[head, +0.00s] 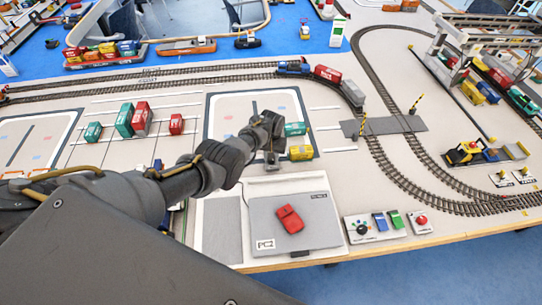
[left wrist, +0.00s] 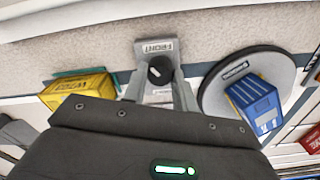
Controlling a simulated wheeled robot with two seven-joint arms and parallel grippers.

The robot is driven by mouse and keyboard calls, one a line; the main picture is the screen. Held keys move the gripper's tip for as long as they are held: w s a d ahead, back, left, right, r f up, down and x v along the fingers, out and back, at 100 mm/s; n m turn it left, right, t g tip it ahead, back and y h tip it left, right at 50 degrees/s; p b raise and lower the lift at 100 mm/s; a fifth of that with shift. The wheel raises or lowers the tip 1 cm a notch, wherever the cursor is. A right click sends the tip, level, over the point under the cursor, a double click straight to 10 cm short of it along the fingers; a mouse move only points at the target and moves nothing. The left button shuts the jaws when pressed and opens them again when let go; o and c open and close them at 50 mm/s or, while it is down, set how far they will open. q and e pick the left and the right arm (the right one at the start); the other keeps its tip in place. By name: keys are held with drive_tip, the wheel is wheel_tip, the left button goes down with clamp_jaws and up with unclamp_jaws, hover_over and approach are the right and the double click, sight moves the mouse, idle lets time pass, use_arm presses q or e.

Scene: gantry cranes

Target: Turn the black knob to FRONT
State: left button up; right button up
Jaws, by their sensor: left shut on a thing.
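The black knob (left wrist: 159,71) sits on a small grey plate (left wrist: 158,47) whose label reads FRONT, on the far side of the knob in the left wrist view. My left gripper (left wrist: 159,80) has a finger on each side of the knob and is shut on it. A small pale mark shows on the knob, but I cannot tell which way it points. In the head view my left gripper (head: 270,158) reaches down at the table's middle and hides the knob. My right gripper is in neither view.
Yellow (left wrist: 75,94) and blue (left wrist: 253,98) containers stand close to either side of the gripper; the blue one is on a round grey disc (left wrist: 215,98). In the head view, a laptop-like panel (head: 325,235) with a red object and a button box (head: 376,238) line the front edge.

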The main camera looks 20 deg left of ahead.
use_arm(q)
drive_tip(key=m, duration=0.6)
drive_tip(key=shift+s+m, duration=0.1)
drive_tip(key=shift+m, duration=0.2)
idle(0.5)
drive_tip(key=o, duration=1)
drive_tip(key=shift+c, duration=0.2)
wheel_tip(320, 180, up, 11)
drive_tip(key=p, duration=0.3)
drive_tip(key=shift+f, duration=0.15)
